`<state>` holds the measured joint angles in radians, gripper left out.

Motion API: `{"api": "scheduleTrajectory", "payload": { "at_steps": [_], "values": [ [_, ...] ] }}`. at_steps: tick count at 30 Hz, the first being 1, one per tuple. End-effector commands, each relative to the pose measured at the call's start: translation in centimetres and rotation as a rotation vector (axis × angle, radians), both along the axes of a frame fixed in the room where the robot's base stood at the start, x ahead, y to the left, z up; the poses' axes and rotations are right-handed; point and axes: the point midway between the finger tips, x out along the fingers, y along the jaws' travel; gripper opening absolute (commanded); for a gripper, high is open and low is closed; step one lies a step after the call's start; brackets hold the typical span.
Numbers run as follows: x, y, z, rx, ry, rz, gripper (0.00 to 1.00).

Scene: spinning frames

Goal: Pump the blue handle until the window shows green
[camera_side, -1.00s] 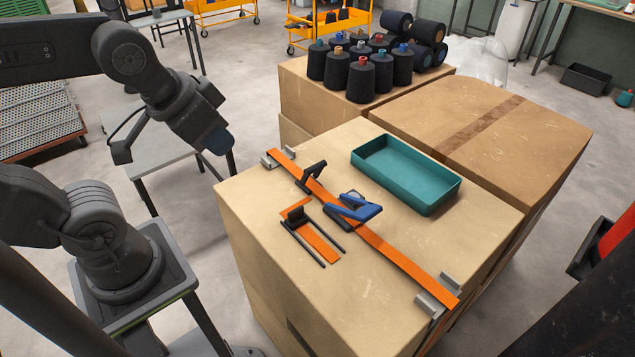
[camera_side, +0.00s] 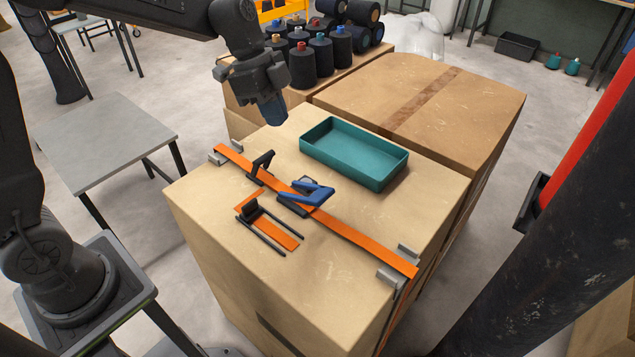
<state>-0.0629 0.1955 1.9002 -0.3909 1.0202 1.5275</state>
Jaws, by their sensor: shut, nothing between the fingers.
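The blue handle (camera_side: 307,195) belongs to a dark strap tensioner on an orange strap (camera_side: 358,237) that runs across the top of the cardboard box (camera_side: 335,280). The handle stands tilted up from the strap. I cannot make out the window or its colour at this size. My gripper (camera_side: 273,113) hangs above the far left edge of the box, up and left of the handle and apart from it.
A teal tray (camera_side: 355,152) lies behind the strap. A dark clip (camera_side: 260,166) sits on the strap left of the handle. A dark fixture with an orange strip (camera_side: 268,227) lies in front. Yarn cones (camera_side: 320,55) stand on the box behind.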

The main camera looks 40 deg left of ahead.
Motion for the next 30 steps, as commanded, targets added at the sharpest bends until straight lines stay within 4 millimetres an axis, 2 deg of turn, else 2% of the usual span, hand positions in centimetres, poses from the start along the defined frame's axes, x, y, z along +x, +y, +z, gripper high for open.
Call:
{"api": "scheduleTrajectory", "payload": {
  "at_steps": [3, 9, 24, 30],
  "values": [
    [2.3, 0.0, -2.2, -0.033, -0.005, -0.132, 0.0],
    [4.3, -0.2, -4.2, -0.072, -0.027, -0.271, 0.0],
    [4.7, -0.3, -4.8, -0.08, -0.035, -0.304, 0.0],
    [4.6, -1.2, -6.8, -0.081, -0.032, -0.305, 0.0]
  ]
}}
